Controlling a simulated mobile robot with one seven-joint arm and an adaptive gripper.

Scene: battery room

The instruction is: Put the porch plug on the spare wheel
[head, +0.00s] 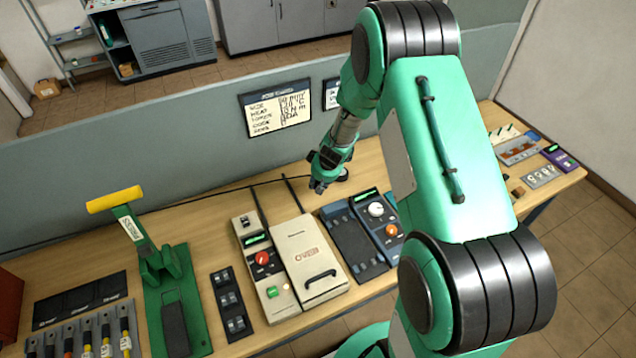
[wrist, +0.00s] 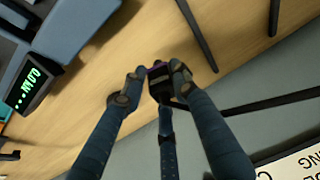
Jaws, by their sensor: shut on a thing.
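My gripper (head: 318,186) is over the back of the bench, near the low divider. In the wrist view its fingers (wrist: 158,82) are closed on a small dark thing (wrist: 158,88) with a purple edge. The fingers hide most of it, and I cannot tell for sure that it is the porch plug. A dark cord (wrist: 265,104) runs from near the fingertips to the picture's edge. I cannot make out which thing is the spare wheel.
A cream box with a black handle (head: 312,272) stands mid-bench, beside a control unit with a red knob (head: 262,258). Blue-grey units (head: 352,243) are right of it. A green lever press (head: 160,262) stands left. A purple device (head: 560,158) is far right.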

